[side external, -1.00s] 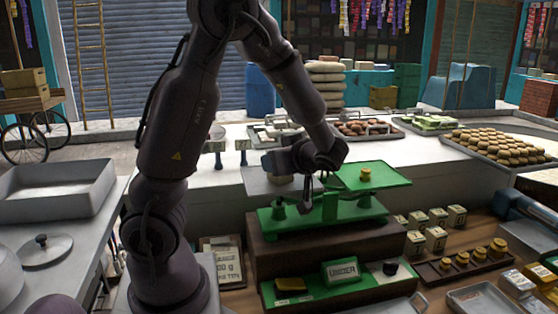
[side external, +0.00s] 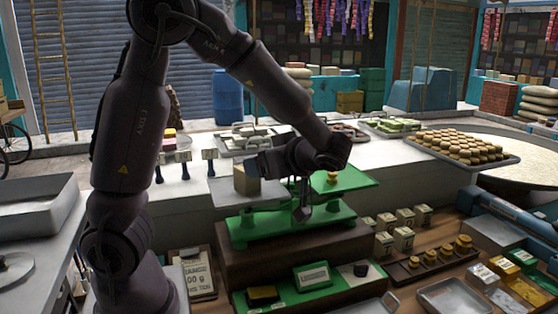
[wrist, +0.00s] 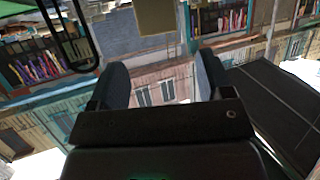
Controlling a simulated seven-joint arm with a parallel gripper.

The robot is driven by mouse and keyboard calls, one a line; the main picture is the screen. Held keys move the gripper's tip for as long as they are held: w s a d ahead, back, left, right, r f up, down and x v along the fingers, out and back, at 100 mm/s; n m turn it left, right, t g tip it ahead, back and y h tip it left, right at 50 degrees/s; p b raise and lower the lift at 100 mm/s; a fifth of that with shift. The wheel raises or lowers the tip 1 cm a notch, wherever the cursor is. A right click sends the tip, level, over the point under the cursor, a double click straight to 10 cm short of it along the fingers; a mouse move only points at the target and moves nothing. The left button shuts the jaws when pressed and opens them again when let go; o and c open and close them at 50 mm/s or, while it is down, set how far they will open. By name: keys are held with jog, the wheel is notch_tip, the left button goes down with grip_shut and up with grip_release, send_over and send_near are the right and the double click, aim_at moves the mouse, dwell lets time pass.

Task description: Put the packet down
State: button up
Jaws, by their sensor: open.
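The packet, a small tan box (side external: 245,180), stands upright on the left side of the green balance scale (side external: 290,232), on what looks like a pale pan (side external: 222,196). My gripper (side external: 258,161) is just right of the packet, partly in front of it, and its fingers are hard to make out from the side. In the wrist view, my gripper (wrist: 160,80) has its two dark fingers wide apart with nothing between them. A tan block, likely the packet (wrist: 157,18), shows beyond the fingertips, apart from them. A brass weight (side external: 333,177) sits on the scale's right green pan (side external: 352,181).
Small boxes (side external: 404,238) and a rack of brass weights (side external: 430,262) stand right of the scale. A green step (side external: 338,282) with items lies in front. A tray of round pastries (side external: 460,148) is at the back right.

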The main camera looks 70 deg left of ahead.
jog(key=s+d+r+m+t+h, duration=0.1)
jog(key=s+d+m+t+h, duration=0.2)
jog(key=m, duration=0.7)
jog(key=s+d+r+m+t+h, duration=0.2)
jog(key=s+d+m+t+h, duration=0.1)
jog(key=d+m+t+h, duration=0.3)
jog(key=d+m+h, duration=0.2)
jog(key=d+m, duration=0.2)
jog(key=shift+s+d+t+h, duration=0.2)
jog(key=shift+d+t+h, duration=0.15)
jog(key=shift+t+h, duration=0.05)
jog(key=shift+o, duration=0.4)
jog(key=m, duration=0.1)
jog(key=d+m+t, duration=0.1)
jog(key=shift+s+r+m+h, duration=0.15)
jog(key=shift+r+m+h, duration=0.15)
jog(key=shift+a, duration=0.1)
